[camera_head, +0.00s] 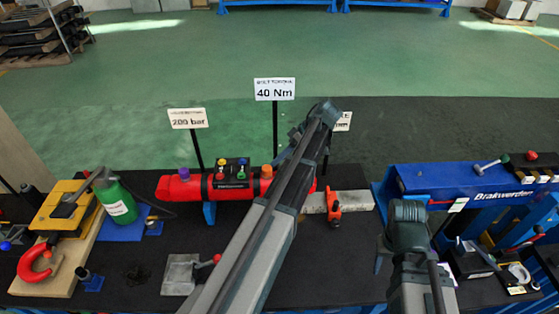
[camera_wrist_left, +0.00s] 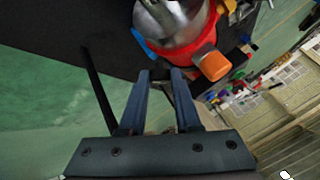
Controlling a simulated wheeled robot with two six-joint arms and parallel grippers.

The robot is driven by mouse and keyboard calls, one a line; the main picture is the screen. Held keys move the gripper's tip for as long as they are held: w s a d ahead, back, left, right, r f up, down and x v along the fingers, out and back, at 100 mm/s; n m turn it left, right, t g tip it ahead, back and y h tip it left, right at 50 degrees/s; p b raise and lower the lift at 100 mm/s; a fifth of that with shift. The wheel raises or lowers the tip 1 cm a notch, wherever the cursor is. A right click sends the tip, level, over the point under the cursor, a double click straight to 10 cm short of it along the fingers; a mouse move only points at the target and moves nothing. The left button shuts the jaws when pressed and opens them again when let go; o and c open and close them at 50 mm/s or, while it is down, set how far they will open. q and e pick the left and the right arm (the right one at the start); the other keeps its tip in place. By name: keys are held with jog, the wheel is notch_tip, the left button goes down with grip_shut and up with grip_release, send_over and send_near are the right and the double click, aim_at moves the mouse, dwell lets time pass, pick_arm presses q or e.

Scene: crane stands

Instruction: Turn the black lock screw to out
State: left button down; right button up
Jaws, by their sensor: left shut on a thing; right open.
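The red cylinder (camera_head: 180,189) lies on the black bench, with a purple cap at its left and an orange cap (camera_head: 266,171) at its right. In the left wrist view its red body (camera_wrist_left: 152,56) has a shiny grey end and the orange cap (camera_wrist_left: 213,66) beside my fingers. In the head view my left arm hides that gripper. My right arm reaches in at the right, its fingers hidden.
Sign cards on posts, including one reading 40 Nm (camera_head: 274,89), rise behind the cylinder. An orange part (camera_head: 334,204) sits on a grey block. A blue machine (camera_head: 470,180) stands right.

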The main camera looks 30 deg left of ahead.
dwell(0.4)
pick_arm(q)
jog(key=c, duration=0.6)
grip_release()
jog(key=p+v, duration=1)
jog(key=v, duration=0.3)
jog(key=shift+w+d+r, duration=0.2)
jog(key=shift+w+r, duration=0.05)
jog(key=shift+w, duration=0.05)
